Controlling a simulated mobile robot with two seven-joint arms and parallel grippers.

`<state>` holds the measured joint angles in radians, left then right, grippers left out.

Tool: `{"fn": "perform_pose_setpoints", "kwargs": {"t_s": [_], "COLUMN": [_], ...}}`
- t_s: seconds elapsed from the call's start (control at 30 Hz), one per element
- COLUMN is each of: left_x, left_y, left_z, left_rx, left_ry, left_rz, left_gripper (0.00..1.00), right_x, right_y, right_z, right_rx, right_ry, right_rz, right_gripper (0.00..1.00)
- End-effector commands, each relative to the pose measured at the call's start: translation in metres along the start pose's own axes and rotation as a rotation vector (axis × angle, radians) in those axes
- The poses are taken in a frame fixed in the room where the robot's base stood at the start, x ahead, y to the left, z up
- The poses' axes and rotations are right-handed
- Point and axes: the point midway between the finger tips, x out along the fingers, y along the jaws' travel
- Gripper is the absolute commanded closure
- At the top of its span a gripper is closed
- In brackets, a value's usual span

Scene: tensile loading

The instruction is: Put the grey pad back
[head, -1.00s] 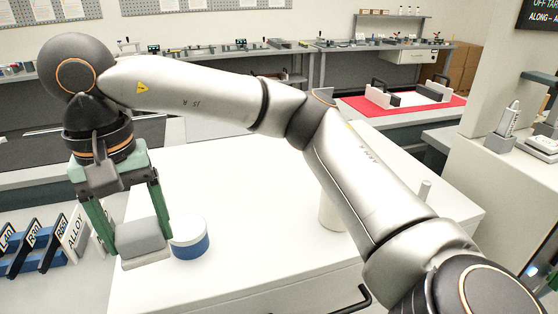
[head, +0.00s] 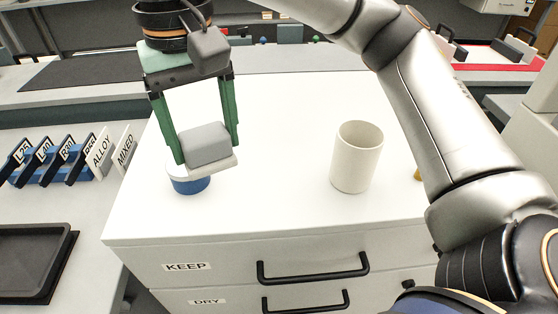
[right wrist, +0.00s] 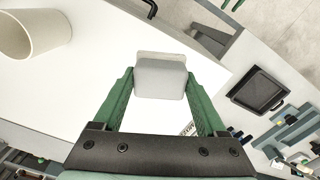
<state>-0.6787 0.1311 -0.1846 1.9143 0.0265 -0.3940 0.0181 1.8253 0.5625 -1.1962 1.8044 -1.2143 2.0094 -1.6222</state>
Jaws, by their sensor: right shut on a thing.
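The grey pad (head: 207,142), a grey block on a pale base plate, is between the green fingers of my right gripper (head: 205,150). The gripper is shut on it and points down. The pad also shows between the fingertips in the right wrist view (right wrist: 160,78). In the head view the pad overlaps a round blue tub with a white top (head: 190,185) on the white cabinet top (head: 270,200). I cannot tell whether pad and tub touch. My left gripper is not in view.
A cream cup (head: 357,157) stands on the cabinet right of the pad. Below are drawers labelled KEEP (head: 186,267) and DRY with black handles. At left are a labelled rack (head: 50,162) and a dark tray (head: 32,262). The cabinet top between tub and cup is clear.

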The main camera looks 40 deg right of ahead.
Motion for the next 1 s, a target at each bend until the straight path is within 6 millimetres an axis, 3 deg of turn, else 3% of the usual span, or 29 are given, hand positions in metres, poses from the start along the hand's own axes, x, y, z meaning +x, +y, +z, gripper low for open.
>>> {"fn": "perform_pose_setpoints", "kwargs": {"t_s": [0.17, 0.37, 0.5, 0.7, 0.87, 1.0], "left_x": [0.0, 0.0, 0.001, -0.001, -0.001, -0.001], "left_y": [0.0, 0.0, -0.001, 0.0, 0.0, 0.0], "left_z": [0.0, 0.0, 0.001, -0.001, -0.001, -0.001], "left_rx": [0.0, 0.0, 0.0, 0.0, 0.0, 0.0], "left_ry": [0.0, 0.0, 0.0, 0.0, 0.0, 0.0], "left_rz": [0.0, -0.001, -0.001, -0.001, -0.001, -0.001], "left_gripper": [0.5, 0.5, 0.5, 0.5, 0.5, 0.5], "right_x": [0.013, 0.036, 0.06, 0.085, 0.094, 0.115], "right_y": [0.025, 0.068, 0.091, 0.109, 0.115, 0.12], "right_z": [-0.014, -0.039, -0.052, -0.064, -0.068, -0.07], "right_rx": [0.006, 0.008, 0.005, 0.001, 0.001, 0.0], "right_ry": [-0.004, -0.004, -0.005, -0.002, -0.002, -0.003], "right_rz": [0.0, 0.0, 0.002, 0.002, 0.001, 0.002], "right_gripper": [0.7, 0.7, 0.7, 0.7, 0.7, 0.7]}}
